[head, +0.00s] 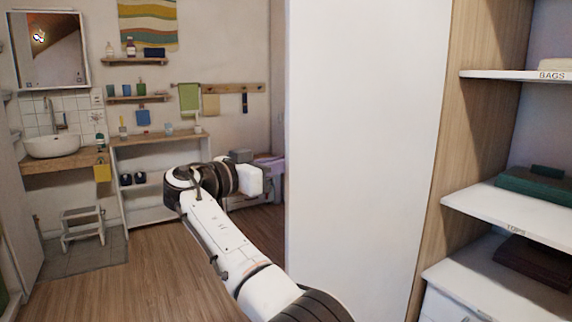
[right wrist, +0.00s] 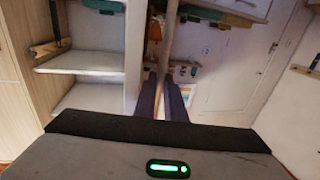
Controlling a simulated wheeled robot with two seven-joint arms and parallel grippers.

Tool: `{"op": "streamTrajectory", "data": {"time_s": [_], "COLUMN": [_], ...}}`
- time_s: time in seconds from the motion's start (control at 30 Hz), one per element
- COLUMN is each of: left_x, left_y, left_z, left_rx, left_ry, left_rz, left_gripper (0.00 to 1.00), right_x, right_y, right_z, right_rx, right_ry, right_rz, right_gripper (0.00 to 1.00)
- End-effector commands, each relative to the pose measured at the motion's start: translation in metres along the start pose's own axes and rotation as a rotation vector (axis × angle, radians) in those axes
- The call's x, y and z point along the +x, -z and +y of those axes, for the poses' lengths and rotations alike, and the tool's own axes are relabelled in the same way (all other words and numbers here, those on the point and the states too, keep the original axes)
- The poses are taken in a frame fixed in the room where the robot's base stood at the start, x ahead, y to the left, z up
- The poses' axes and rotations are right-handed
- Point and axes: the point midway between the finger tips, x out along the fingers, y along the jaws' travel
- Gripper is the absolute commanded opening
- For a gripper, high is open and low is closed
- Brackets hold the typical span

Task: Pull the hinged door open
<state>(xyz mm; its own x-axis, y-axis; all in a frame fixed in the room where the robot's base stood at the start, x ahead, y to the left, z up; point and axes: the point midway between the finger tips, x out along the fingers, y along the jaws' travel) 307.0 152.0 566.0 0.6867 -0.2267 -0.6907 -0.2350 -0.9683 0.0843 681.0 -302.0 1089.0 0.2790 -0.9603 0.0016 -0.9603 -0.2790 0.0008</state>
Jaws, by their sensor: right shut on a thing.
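A tall white door panel (head: 365,150) fills the middle of the head view, standing out beside the wooden side of a shelved cabinet (head: 478,110). No handle shows on its visible face. My right arm reaches up from the bottom, and its wrist bends right toward the panel's left edge. The fingers are hidden there in the head view. In the right wrist view, the dark fingers of my right gripper (right wrist: 162,90) are close together around a thin upright edge (right wrist: 167,45), which appears to be the door's. What exactly they grip is hard to make out. My left gripper is not in view.
Cabinet shelves (head: 515,205) with folded items are at the right. A basin (head: 52,145), a step stool (head: 82,228) and a low shelf unit (head: 150,165) stand at the far left. The wooden floor (head: 140,285) left of my arm is clear.

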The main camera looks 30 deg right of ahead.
Motion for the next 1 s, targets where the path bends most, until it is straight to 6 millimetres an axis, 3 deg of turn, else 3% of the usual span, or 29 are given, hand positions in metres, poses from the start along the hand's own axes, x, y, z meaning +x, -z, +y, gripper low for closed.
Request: {"op": "streamTrajectory", "data": {"time_s": [0.53,0.57,0.67,1.0], "left_x": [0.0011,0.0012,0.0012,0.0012], "left_y": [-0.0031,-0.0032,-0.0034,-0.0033], "left_z": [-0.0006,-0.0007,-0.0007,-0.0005], "left_rx": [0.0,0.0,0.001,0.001], "left_ry": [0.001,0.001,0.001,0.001], "left_rz": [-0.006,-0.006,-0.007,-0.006], "left_gripper": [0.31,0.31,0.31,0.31], "right_x": [0.0037,0.0037,0.0035,0.0019], "right_y": [0.0003,0.0003,0.0002,-0.0001], "right_z": [0.0018,0.0018,0.0017,0.0005], "right_rx": [0.0,0.0,0.0,0.0], "right_ry": [-0.02,-0.02,-0.02,-0.014], "right_rz": [0.0,0.0,0.0,0.0], "right_gripper": [0.0,0.13,0.28,0.28]}}
